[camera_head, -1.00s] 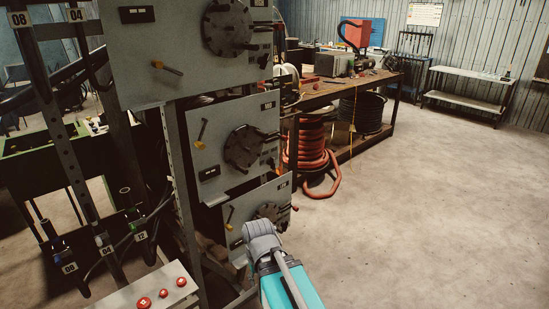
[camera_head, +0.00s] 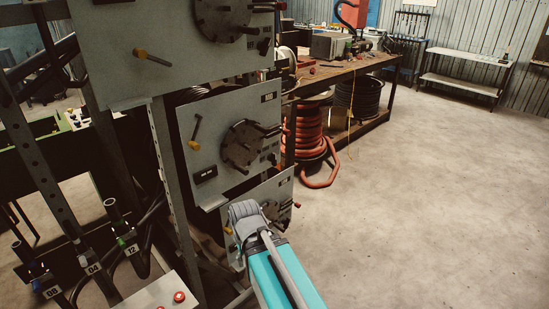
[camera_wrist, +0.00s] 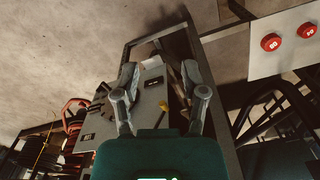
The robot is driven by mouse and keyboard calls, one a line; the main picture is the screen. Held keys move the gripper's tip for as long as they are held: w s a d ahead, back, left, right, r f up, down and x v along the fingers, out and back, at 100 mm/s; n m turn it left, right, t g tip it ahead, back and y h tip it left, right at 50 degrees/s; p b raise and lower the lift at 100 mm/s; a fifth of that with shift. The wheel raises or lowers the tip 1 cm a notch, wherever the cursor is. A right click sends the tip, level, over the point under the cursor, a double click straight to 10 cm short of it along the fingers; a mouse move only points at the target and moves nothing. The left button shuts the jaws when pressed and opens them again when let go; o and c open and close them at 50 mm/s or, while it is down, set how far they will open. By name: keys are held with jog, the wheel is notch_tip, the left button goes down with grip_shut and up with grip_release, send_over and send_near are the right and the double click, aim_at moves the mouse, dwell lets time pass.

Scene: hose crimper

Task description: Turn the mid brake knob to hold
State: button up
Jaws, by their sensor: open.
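Three grey panels are stacked on a rack. The middle panel (camera_head: 215,112) carries the mid brake knob (camera_head: 195,132), a slim lever with a yellow end, pointing up and slightly right. A round dark disc with pegs sits right of it. My gripper (camera_wrist: 159,75) shows in the wrist view with its two fingers wide apart and nothing between them. Beyond the fingers is a grey panel with a yellow-tipped part (camera_wrist: 163,105); I cannot tell which panel it is.
The upper panel (camera_head: 120,75) has its own yellow lever (camera_head: 150,56). Hoses marked with numbers hang at the left. A red-button box (camera_head: 165,297) stands low in front. A workbench (camera_head: 335,75) with an orange hose coil (camera_head: 308,130) is behind. The floor at right is clear.

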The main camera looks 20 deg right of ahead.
dwell(0.3)
jog(key=w, duration=0.1)
jog(key=n+t+y+b, duration=0.2)
jog(key=n+t+y, duration=0.2)
jog(key=t, duration=0.9)
send_near(276, 158)
jog(key=s+d, duration=0.1)
jog(key=s, duration=0.1)
jog(key=shift+r, duration=0.5)
jog(key=b+x, duration=0.5)
jog(key=x, duration=0.8)
jog(key=shift+w+a+f, duration=0.2)
jog(key=shift+a+f, duration=0.05)
jog(key=shift+a, duration=0.05)
